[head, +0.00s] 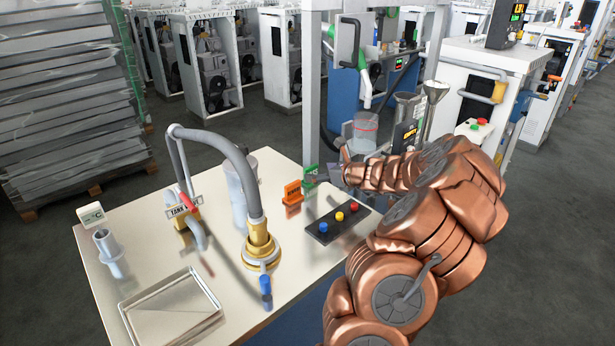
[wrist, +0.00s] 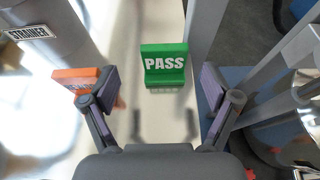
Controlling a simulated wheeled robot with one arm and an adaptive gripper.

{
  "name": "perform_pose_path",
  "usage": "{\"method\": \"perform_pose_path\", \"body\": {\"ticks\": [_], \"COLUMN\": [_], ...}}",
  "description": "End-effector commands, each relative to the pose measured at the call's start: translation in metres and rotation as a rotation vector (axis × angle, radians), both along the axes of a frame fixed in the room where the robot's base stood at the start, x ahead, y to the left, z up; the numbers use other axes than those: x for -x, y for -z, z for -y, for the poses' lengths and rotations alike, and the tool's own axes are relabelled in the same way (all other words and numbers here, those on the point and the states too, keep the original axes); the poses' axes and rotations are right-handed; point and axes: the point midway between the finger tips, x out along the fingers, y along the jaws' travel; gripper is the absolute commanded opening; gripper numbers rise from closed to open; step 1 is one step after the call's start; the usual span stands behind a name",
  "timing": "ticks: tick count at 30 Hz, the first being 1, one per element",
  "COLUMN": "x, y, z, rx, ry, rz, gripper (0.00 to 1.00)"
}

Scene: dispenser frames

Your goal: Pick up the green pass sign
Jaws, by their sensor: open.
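The green pass sign (wrist: 165,66) stands upright on the table, centred ahead of my gripper in the wrist view, with white PASS lettering facing me. It also shows in the head view (head: 310,174) at the table's right edge, just left of my gripper (head: 344,170). In the wrist view my gripper (wrist: 165,100) is open and empty, its two fingers spread wider than the sign. The sign lies beyond the fingertips, and no finger appears to touch it.
An orange sign (head: 293,192) stands beside the green one, close to my left finger in the wrist view (wrist: 76,78). A button panel (head: 337,221), a hose on a brass base (head: 261,250) and a metal tray (head: 172,308) are on the table (head: 110,218). A post rises behind the sign.

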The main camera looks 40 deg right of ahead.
Motion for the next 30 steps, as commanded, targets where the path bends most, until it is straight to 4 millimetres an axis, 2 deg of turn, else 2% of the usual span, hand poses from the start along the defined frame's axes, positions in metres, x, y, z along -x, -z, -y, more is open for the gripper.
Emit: {"method": "perform_pose_path", "body": {"ticks": [5, 15, 26, 30], "x": [-0.009, -0.045, -0.052, -0.052], "y": [0.004, 0.019, 0.021, 0.021], "z": [0.003, 0.005, 0.004, 0.004], "rx": [0.000, 0.002, 0.002, 0.002], "ry": [0.003, 0.002, 0.000, 0.000], "rz": [-0.001, -0.002, 0.000, 0.000], "gripper": [0.88, 0.88, 0.88, 0.74]}}
